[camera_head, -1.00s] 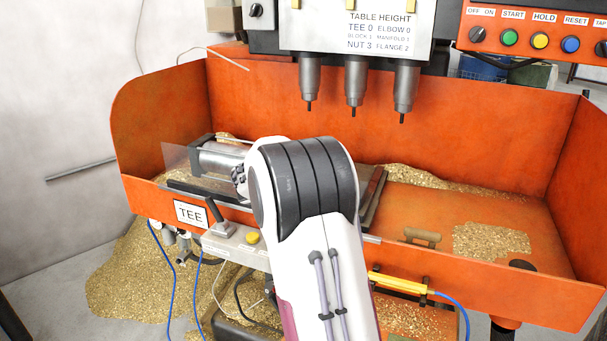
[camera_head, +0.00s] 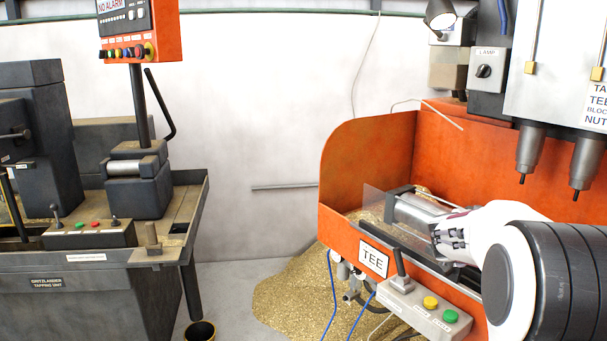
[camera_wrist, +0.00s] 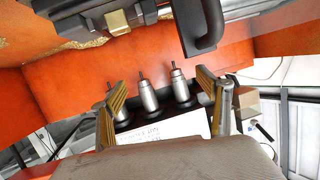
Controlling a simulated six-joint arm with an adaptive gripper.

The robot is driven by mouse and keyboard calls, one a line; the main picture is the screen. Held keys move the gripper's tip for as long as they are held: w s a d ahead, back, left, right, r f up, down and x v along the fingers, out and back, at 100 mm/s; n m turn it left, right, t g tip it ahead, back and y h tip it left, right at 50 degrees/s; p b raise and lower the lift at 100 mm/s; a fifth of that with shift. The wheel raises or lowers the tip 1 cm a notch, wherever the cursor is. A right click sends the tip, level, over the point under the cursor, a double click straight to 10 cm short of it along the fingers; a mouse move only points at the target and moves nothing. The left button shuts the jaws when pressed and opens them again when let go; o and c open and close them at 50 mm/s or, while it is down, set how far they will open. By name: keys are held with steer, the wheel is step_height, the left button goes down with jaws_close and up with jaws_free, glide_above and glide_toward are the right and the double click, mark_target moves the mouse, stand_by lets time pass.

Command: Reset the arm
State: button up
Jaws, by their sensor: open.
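My arm reaches in from the lower right of the head view, over the front edge of the orange drilling tray (camera_head: 365,165). In the wrist view my gripper (camera_wrist: 165,95) is open, its two ridged fingers spread wide with nothing between them. Behind the fingers stand several grey drill spindles (camera_wrist: 147,95) and the white sign panel (camera_wrist: 165,130). In the head view the fingertips are hard to make out beside the metal cylinder (camera_head: 418,213) on the tray; I cannot tell whether they touch anything.
A control box (camera_head: 420,312) with a lever and buttons sits in front of the tray, near the TEE label (camera_head: 374,259). Brass chips (camera_head: 290,290) heap on the floor. A dark tapping machine (camera_head: 90,280) stands at left. A dark clamp part (camera_wrist: 200,25) hangs close in the wrist view.

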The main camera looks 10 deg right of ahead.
steer(key=w+a+r+n+t+y, duration=0.1)
steer(key=a+r+n+t+y, duration=0.2)
steer(key=a, duration=0.5)
steer(key=s+a+r+n+t+y, duration=0.1)
steer(key=s+a+n+y, duration=0.25)
steer(key=a, duration=0.75)
steer(key=s+a+r+n+y, duration=0.2)
steer(key=s+a+y, duration=0.3)
steer(key=a, duration=0.7)
steer(key=s+a+f+n+g+y, duration=0.1)
steer(key=s+a+f+g, duration=0.2)
steer(key=s, duration=0.4)
steer(key=s+a+f+n+y, duration=0.1)
steer(key=s+a+f+n, duration=0.15)
steer(key=s+a, duration=0.35)
steer(key=s+d+f+g, duration=0.1)
steer(key=s+f, duration=0.3)
steer(key=s, duration=0.4)
steer(key=s+d+f+g+h, duration=0.1)
steer(key=s+f, duration=0.3)
steer(key=s, duration=0.5)
steer(key=shift+s+d+f+g, duration=0.15)
steer(key=shift+d+f+g, duration=0.05)
steer(key=shift+g, duration=0.7)
